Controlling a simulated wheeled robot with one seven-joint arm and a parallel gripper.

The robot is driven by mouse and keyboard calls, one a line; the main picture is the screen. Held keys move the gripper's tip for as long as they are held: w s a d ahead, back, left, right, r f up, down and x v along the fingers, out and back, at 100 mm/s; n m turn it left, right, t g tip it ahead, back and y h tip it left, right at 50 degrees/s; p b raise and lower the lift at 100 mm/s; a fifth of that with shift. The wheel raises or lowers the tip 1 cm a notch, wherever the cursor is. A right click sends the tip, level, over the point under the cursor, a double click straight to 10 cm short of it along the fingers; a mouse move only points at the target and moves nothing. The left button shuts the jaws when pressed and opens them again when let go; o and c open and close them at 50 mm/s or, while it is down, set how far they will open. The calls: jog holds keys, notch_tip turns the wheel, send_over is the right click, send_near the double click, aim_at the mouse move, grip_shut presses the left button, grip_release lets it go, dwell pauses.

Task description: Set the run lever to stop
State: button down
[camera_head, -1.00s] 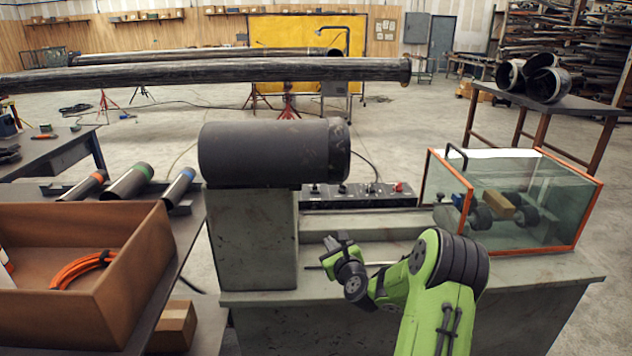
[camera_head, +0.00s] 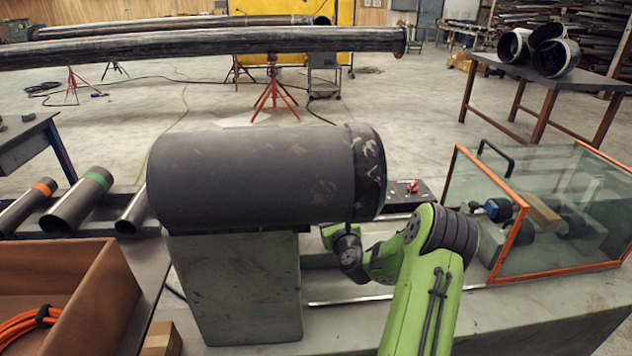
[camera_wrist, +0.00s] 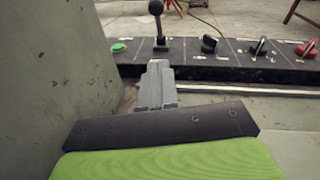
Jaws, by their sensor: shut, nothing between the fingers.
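The control panel (camera_wrist: 220,59) lies across the wrist view. An upright black lever (camera_wrist: 158,25) with a ball knob stands on it, beyond my gripper's tips; its travel labels are too small to read. My gripper (camera_wrist: 157,70) is shut and empty, pointing towards the lever's base with a gap between them. In the head view the dark cylinder hides my fingers and most of the panel (camera_head: 418,192); only its right end shows. I cannot tell which lever position means stop.
A green button (camera_wrist: 118,47), a black knob (camera_wrist: 209,44), another knob (camera_wrist: 257,47) and a red control (camera_wrist: 305,49) share the panel. The dark cylinder (camera_head: 255,180) sits on a grey block (camera_head: 235,290) left of my arm. A glass-sided case (camera_head: 560,240) stands right.

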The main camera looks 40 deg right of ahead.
jog(key=r+b+x, duration=0.1)
jog(key=r+x, duration=0.2)
jog(key=x, duration=0.9)
jog(key=shift+w, duration=0.55)
